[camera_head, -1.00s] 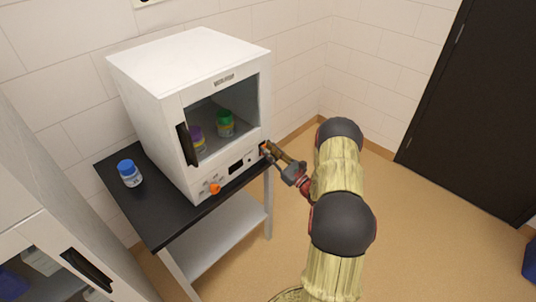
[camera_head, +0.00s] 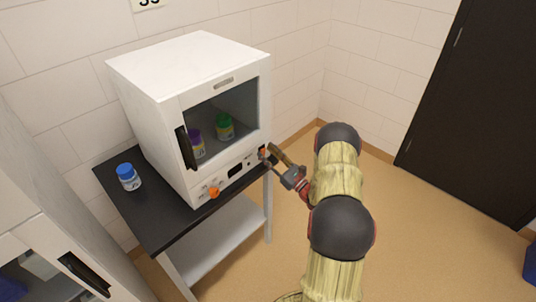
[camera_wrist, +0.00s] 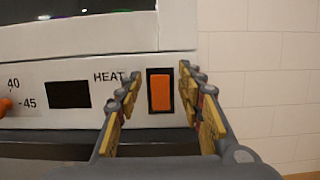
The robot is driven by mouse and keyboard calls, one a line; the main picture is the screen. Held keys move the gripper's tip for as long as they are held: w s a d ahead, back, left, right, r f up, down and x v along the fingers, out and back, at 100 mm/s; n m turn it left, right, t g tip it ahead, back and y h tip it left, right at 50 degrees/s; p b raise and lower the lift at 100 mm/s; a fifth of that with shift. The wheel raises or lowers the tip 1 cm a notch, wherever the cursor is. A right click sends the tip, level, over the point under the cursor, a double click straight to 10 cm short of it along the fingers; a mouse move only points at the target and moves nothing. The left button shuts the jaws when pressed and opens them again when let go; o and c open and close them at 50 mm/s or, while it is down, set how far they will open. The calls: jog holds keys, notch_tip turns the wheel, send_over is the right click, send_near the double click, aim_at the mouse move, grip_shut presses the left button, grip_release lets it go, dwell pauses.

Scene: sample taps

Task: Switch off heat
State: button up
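The heat switch (camera_wrist: 160,91) is an orange upright rocker in a black frame, right of the printed word HEAT in the wrist view. It sits at the right end of the front panel of a white oven-like cabinet (camera_head: 150,125); in the head view it is a small orange spot (camera_head: 263,152). My gripper (camera_wrist: 160,76) is open and empty, one finger on each side of the switch in the wrist view. In the head view my gripper (camera_head: 274,153) is close in front of the panel's right end. I cannot tell whether it touches the panel.
An orange knob (camera_head: 213,192) with a number scale and a dark display (camera_wrist: 69,94) are on the same panel. Purple-capped and green-capped jars (camera_head: 225,127) stand behind the cabinet's window. A blue-capped jar (camera_head: 128,177) stands on the black tabletop (camera_head: 160,215).

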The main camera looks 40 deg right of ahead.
jog(key=a+v, duration=0.1)
jog(key=v, duration=1.1)
jog(key=shift+d, duration=0.45)
